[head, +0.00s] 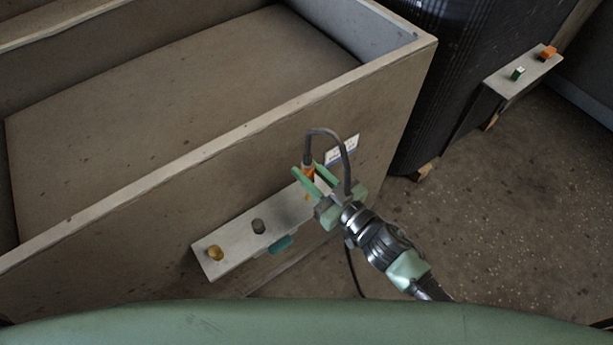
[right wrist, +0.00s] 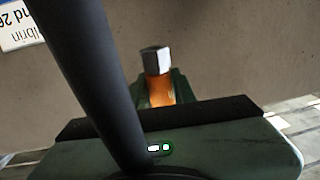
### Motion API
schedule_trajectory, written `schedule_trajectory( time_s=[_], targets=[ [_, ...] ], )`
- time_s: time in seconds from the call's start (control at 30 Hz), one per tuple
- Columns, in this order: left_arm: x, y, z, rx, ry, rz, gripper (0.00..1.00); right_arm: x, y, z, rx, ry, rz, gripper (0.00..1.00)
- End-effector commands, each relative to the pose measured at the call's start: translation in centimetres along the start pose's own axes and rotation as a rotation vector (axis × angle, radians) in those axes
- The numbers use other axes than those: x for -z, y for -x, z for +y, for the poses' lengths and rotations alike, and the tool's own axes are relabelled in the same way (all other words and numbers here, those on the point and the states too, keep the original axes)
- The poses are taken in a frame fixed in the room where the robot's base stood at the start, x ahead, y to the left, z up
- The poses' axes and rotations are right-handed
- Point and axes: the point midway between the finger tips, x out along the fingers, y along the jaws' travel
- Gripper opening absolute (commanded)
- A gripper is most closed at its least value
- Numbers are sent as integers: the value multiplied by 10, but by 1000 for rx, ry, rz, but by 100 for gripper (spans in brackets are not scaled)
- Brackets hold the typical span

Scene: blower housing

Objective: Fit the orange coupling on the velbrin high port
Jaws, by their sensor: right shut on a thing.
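My right gripper (head: 316,178) is shut on the orange coupling (head: 308,171), above the right end of a pale ledge on the side of the big housing. In the right wrist view the coupling (right wrist: 160,92) sits between the green fingers, with a silver hex end (right wrist: 155,60) sticking out beyond them. A dark hose (head: 322,131) loops up from the coupling and back past my wrist. The ledge (head: 236,243) carries a brass fitting (head: 215,253) and a dark grey fitting (head: 258,226). A small orange spot shows under the fingers. My left gripper is not in view.
A teal piece (head: 281,244) sits at the ledge's front edge. A white label (head: 342,149) is on the housing wall, partly readable in the right wrist view (right wrist: 17,25). A second ledge (head: 510,80) at right has green and orange fittings. Open floor (head: 500,200) lies right.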

Motion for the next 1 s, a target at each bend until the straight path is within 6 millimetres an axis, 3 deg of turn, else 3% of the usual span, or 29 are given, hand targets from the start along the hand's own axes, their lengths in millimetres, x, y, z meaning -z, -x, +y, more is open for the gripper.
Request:
schedule_trajectory(
  time_s=[0.1, 0.37, 0.8, 1.0],
  targets=[
    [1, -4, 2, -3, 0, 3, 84, -14, -4, 3, 29, -1, 3, 0],
    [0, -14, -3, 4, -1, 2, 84, -25, -5, 4, 35, -2, 5, 0],
    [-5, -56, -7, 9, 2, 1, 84, -65, -5, 4, 33, -2, 5, 0],
    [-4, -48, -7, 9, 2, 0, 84, -58, -4, 4, 33, -2, 5, 0]
  ],
)
